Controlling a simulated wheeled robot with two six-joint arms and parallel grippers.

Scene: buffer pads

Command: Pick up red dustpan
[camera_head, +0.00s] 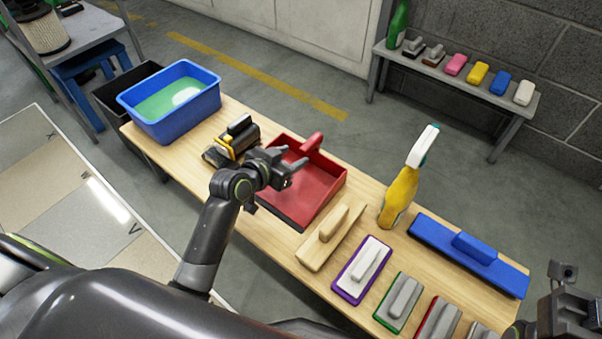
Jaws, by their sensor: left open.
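The red dustpan (318,187) lies on the wooden table (378,166), with its raised red handle (311,143) at the far side. My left gripper (293,172) is over the dustpan's left part, its fingers apart and empty. It hides some of the dustpan's left side. I cannot tell whether the fingers touch the dustpan. My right gripper (566,305) is at the lower right corner, partly cut off by the frame, and its jaws are unclear.
Left of the dustpan are a black and yellow tool (236,138) and a blue tub (172,101). To the right are a yellow spray bottle (398,194), a wooden float (332,236), a purple-edged pad (362,268), a green-edged pad (398,302) and a long blue pad (468,254).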

